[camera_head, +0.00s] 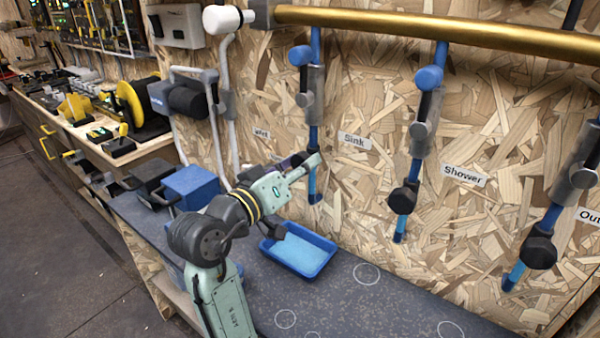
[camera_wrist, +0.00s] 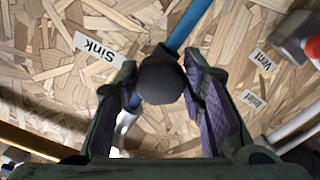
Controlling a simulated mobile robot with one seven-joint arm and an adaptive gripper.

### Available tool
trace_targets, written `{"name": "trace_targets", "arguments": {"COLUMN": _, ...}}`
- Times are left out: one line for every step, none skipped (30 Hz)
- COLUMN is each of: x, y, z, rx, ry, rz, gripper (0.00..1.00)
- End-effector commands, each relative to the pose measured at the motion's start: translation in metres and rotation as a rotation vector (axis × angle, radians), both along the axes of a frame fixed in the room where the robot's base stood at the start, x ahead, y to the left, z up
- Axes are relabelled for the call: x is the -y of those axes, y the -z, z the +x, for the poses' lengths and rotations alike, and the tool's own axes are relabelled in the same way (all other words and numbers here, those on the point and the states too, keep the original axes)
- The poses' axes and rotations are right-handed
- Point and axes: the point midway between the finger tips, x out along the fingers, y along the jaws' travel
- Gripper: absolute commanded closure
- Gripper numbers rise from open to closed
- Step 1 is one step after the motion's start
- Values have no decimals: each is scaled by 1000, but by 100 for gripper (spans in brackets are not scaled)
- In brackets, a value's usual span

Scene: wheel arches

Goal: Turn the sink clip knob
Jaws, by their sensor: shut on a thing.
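The sink clip knob (camera_wrist: 162,80) is a dark round knob on a blue pipe (camera_wrist: 188,25), beside the "Sink" label (camera_wrist: 97,48). My gripper (camera_wrist: 160,82) has one finger on each side of the knob and is shut on it. In the head view my gripper (camera_head: 305,165) is at the lower part of the leftmost blue pipe (camera_head: 315,130), left of the "Sink" label (camera_head: 354,140). The knob is hidden behind my gripper there.
Similar pipes with dark knobs stand to the right, one by the "Shower" label (camera_head: 464,175). A brass pipe (camera_head: 430,32) runs above. A blue tray (camera_head: 298,250) lies on the grey bench (camera_head: 390,310) below. White pipes and a blue box (camera_head: 190,187) are at left.

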Motion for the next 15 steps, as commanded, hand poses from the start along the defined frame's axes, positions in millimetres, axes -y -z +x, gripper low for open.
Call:
{"name": "trace_targets", "arguments": {"x": 0, "y": 3, "z": 0, "rx": 18, "ry": 0, "rz": 24, "gripper": 91}}
{"name": "trace_targets", "arguments": {"x": 0, "y": 2, "z": 0, "rx": 29, "ry": 0, "rz": 40, "gripper": 91}}
{"name": "trace_targets", "arguments": {"x": 0, "y": 2, "z": 0, "rx": 42, "ry": 0, "rz": 57, "gripper": 91}}
{"name": "trace_targets", "arguments": {"x": 0, "y": 2, "z": 0, "rx": 51, "ry": 0, "rz": 70, "gripper": 91}}
{"name": "trace_targets", "arguments": {"x": 0, "y": 2, "z": 0, "rx": 59, "ry": 0, "rz": 81, "gripper": 91}}
{"name": "trace_targets", "arguments": {"x": 0, "y": 2, "z": 0, "rx": 69, "ry": 0, "rz": 95, "gripper": 91}}
{"name": "trace_targets", "arguments": {"x": 0, "y": 2, "z": 0, "rx": 76, "ry": 0, "rz": 105, "gripper": 91}}
{"name": "trace_targets", "arguments": {"x": 0, "y": 2, "z": 0, "rx": 81, "ry": 1, "rz": 113, "gripper": 91}}
{"name": "trace_targets", "arguments": {"x": 0, "y": 2, "z": 0, "rx": 89, "ry": 1, "rz": 123, "gripper": 91}}
{"name": "trace_targets", "arguments": {"x": 0, "y": 1, "z": 0, "rx": 94, "ry": 1, "rz": 131, "gripper": 91}}
{"name": "trace_targets", "arguments": {"x": 0, "y": 1, "z": 0, "rx": 98, "ry": 1, "rz": 136, "gripper": 91}}
{"name": "trace_targets", "arguments": {"x": -1, "y": 1, "z": 0, "rx": 102, "ry": 0, "rz": 143, "gripper": 91}}
{"name": "trace_targets", "arguments": {"x": -1, "y": 1, "z": 0, "rx": 105, "ry": 0, "rz": 147, "gripper": 91}}
{"name": "trace_targets", "arguments": {"x": -1, "y": 1, "z": 0, "rx": 108, "ry": 0, "rz": 150, "gripper": 91}}
{"name": "trace_targets", "arguments": {"x": -1, "y": 1, "z": 0, "rx": 111, "ry": 0, "rz": 155, "gripper": 91}}
